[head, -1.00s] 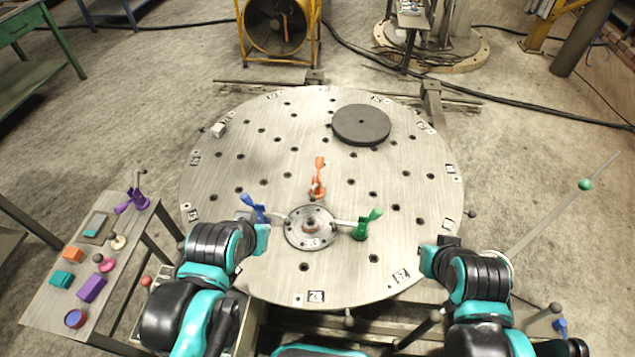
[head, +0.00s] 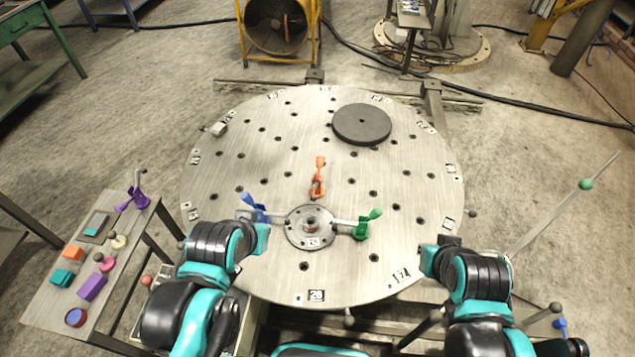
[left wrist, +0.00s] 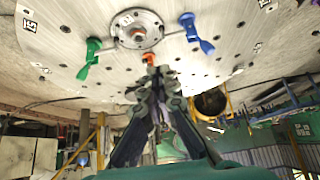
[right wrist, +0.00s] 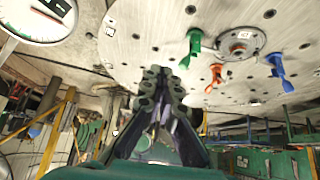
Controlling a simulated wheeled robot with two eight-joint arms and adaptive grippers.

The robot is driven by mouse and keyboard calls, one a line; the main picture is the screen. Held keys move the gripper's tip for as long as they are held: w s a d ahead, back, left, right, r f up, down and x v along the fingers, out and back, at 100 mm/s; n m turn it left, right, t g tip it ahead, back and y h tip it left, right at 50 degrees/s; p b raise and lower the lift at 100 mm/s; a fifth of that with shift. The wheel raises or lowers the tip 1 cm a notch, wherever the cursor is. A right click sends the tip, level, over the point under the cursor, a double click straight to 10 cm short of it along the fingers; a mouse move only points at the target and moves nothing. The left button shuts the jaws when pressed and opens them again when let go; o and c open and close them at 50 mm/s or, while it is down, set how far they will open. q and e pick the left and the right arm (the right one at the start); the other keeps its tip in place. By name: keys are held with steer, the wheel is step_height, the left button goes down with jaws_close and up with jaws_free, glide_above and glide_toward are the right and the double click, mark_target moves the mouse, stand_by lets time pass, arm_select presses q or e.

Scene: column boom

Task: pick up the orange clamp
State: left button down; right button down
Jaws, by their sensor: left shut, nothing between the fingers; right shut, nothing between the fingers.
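The orange clamp (head: 318,180) stands on the round metal table, just behind the central hub (head: 311,228) in the head view. It shows partly behind my fingertips in the left wrist view (left wrist: 150,59), and beside the hub in the right wrist view (right wrist: 213,78). My left gripper (left wrist: 152,66) is shut and empty, at the near left of the table and apart from the clamp. My right gripper (right wrist: 157,74) is shut and empty, at the near right and farther from the clamp. In the head view the fingers of both are mostly hidden.
A blue clamp (head: 253,207) stands left of the hub and a green clamp (head: 367,224) right of it. A dark disc (head: 362,124) lies at the table's back right. A side table (head: 50,310) at left holds several small coloured objects. The round table (head: 240,150) is otherwise mostly bare.

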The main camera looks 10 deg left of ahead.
arm_select(q)
steer(key=c, duration=1.7)
jaws_free()
steer(key=shift+w+r, duration=0.1)
steer(key=o, duration=0.5)
steer(key=shift+w+r, duration=0.3)
steer(key=shift+w, duration=0.1)
steer(key=shift+o, duration=0.2)
steer(key=g, duration=0.7)
glide_above(317, 177)
steer(key=f, duration=1.6)
steer(key=shift+s+a+f, duration=0.1)
steer(key=shift+s+f, duration=0.15)
steer(key=shift+f, duration=0.15)
step_height(317, 177, down, 3)
steer(key=shift+r+b, duration=0.15)
steer(key=shift+b, duration=0.4)
steer(key=f, duration=0.2)
steer(key=f+b, duration=0.2)
steer(key=f, duration=0.1)
steer(key=shift+w+f, duration=0.25)
steer(key=shift+f, duration=0.1)
steer(key=shift+r, duration=0.1)
